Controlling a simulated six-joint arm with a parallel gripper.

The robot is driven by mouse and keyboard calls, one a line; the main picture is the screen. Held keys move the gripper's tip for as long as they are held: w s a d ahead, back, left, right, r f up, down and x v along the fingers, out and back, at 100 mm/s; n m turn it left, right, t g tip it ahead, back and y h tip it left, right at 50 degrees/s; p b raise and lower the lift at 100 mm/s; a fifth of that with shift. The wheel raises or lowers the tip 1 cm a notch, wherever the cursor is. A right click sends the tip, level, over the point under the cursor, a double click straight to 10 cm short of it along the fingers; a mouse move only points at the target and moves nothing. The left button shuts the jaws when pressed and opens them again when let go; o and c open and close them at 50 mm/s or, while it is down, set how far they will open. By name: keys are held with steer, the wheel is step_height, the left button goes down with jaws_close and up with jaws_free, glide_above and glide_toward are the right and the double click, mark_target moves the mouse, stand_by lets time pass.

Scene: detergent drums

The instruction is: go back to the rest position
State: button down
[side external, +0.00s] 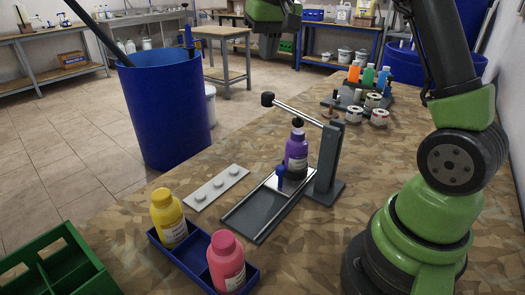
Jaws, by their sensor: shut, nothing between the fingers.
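My gripper (269,46) hangs at the top middle of the side external view, below a green and black wrist link that is cut by the top edge. It is small and dark here, shut and empty. It is high above and apart from the things on the bench. My green and black arm rises from its base at the right.
A purple bottle (296,155) stands in a grey lever fixture (328,165). A blue tray (204,262) holds a yellow bottle (168,217) and a pink bottle (226,262). A green crate (60,262), white plate (216,188), blue drum (165,115) and several small bottles (367,77) surround them.

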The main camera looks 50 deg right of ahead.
steer(key=s+a+r+n+t+y, duration=0.1)
steer(key=s+a+r+t, duration=0.3)
steer(key=s+a, duration=0.65)
steer(key=s+a+f+y, duration=0.1)
steer(key=s+a, duration=0.1)
steer(key=s, duration=0.3)
steer(key=s+a+f+y, duration=0.1)
steer(key=s+a, duration=0.1)
steer(key=s, duration=0.4)
steer(key=shift+a+f+n+t, duration=0.15)
steer(key=shift+f+n+t, duration=0.15)
steer(key=shift+f, duration=0.05)
